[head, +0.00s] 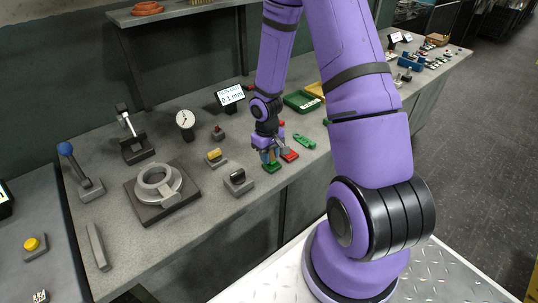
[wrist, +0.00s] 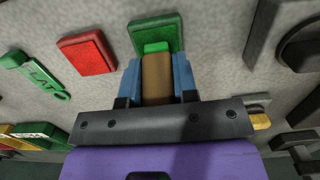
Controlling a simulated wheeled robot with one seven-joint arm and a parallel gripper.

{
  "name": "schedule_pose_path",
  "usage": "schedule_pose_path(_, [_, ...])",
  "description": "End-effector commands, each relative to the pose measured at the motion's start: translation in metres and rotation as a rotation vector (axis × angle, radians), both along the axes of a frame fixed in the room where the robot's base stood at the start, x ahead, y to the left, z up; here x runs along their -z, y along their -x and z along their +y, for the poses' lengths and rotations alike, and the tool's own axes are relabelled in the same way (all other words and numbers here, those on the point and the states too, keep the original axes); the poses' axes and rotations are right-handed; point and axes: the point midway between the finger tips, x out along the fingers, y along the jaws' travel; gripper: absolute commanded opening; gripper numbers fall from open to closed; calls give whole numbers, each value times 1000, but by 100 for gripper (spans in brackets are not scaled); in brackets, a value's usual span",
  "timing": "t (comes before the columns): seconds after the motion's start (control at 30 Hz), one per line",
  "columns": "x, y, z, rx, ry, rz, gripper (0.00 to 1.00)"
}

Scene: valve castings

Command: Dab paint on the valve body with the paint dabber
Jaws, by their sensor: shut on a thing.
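My gripper (head: 269,156) is low over the bench and shut on the paint dabber. In the wrist view, the blue fingers of my gripper (wrist: 157,82) hold the dabber's brown body (wrist: 156,78) between them. Its bright green end (wrist: 156,48) points at the green pad (wrist: 155,29) and overlaps it; I cannot tell whether they touch. The green pad also shows under my gripper in the head view (head: 271,167). The valve body (head: 151,191), a grey round casting with an open bore, sits on a dark square plate (head: 143,213) to the left, well apart from my gripper.
A red pad (head: 289,155) lies just right of the green one, with a green tag (head: 304,141) beyond. Between my gripper and the valve body stand a dark block (head: 238,183) and a yellow-topped piece (head: 215,157). A dial gauge (head: 185,120) and a clamp (head: 134,148) stand behind.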

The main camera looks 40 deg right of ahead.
Motion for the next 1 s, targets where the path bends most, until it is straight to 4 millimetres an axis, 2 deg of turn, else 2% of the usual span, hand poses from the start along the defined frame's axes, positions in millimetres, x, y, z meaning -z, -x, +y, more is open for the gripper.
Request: schedule_pose_path(1.0, [-67,0,0,0,1,-2,4])
